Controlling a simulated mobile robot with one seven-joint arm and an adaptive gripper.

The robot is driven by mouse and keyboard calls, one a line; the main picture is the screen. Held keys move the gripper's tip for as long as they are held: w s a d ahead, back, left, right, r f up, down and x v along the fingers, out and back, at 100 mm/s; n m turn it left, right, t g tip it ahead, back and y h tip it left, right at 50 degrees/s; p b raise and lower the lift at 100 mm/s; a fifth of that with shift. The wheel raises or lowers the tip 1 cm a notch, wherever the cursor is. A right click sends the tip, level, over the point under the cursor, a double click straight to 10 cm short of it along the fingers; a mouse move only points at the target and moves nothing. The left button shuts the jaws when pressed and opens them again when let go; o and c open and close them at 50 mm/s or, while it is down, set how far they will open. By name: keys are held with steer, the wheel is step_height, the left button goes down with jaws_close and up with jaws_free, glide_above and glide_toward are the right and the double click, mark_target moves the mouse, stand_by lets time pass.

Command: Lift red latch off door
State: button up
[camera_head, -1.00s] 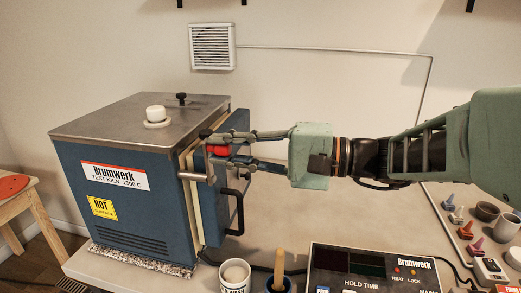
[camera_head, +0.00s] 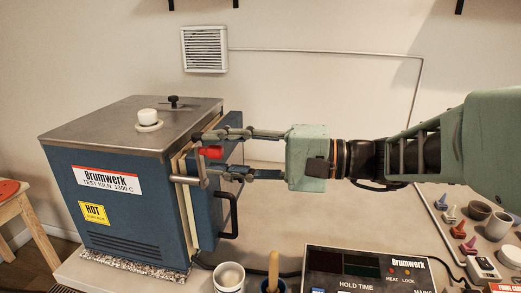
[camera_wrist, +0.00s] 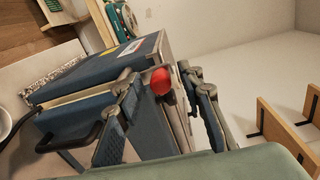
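The red latch (camera_head: 211,152) sits on a metal bracket at the front edge of the kiln door (camera_head: 229,190). The door looks closed against the blue kiln (camera_head: 118,190). My gripper (camera_head: 222,153) reaches in from the right. Its fingers are apart, one above the latch and one below it, with a gap visible around the latch. In the wrist view the red knob of the latch (camera_wrist: 161,80) shows between the two open fingers, nearer the right one. Whether either finger touches it cannot be told.
A black door handle (camera_head: 232,215) sticks out below my gripper. A white cup (camera_head: 230,277), a wooden-handled tool (camera_head: 274,268) and a control box (camera_head: 365,268) stand at the front. Several small items lie at the right. A white knob (camera_head: 148,117) stands on the kiln top.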

steer(key=s+d, duration=0.1)
steer(key=d, duration=1)
steer(key=shift+s+d+r, duration=0.15)
steer(key=shift+s+r, duration=0.1)
steer(key=shift+s, duration=0.1)
